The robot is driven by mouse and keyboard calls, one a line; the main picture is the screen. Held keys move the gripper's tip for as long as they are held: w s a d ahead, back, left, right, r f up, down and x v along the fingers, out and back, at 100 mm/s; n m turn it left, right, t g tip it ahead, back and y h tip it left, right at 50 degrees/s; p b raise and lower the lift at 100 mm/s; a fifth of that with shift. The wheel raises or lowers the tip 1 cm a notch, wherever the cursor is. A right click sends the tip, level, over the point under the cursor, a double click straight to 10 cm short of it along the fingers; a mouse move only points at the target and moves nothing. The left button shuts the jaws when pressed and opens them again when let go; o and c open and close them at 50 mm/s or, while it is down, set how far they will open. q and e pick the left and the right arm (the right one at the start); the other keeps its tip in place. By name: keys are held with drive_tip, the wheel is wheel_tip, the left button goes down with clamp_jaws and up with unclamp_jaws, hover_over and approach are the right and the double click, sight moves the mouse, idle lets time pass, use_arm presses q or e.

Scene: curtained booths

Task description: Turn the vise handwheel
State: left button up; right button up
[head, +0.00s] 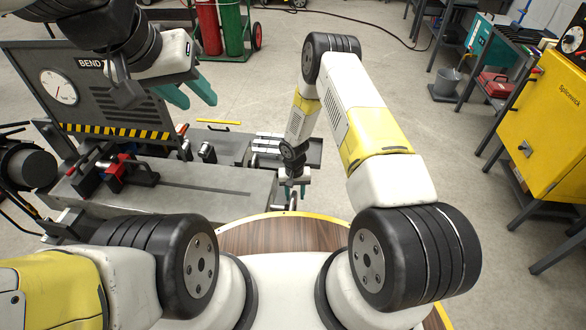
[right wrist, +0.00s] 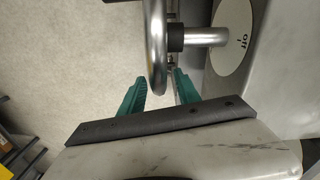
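The handwheel (right wrist: 157,50) shows in the right wrist view as a thick chrome rim, seen nearly edge-on. A metal shaft (right wrist: 205,37) with a black collar joins it to a grey housing on the right. My right gripper (right wrist: 160,78) is open, with one teal finger on each side of the rim's lower end; I cannot tell whether either touches it. In the head view my right gripper (head: 295,198) hangs at the right end of the grey bench (head: 225,187), and the wheel cannot be made out. My left gripper (head: 199,101) is open and empty above the bench.
A round dial plate marked OFF (right wrist: 243,40) sits beside the shaft. A grey panel marked BEND (head: 100,95) stands behind the bench. Red and black clamps (head: 118,172) stand on the bench.

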drive_tip(key=shift+c, duration=0.5)
clamp_jaws()
idle(1.0)
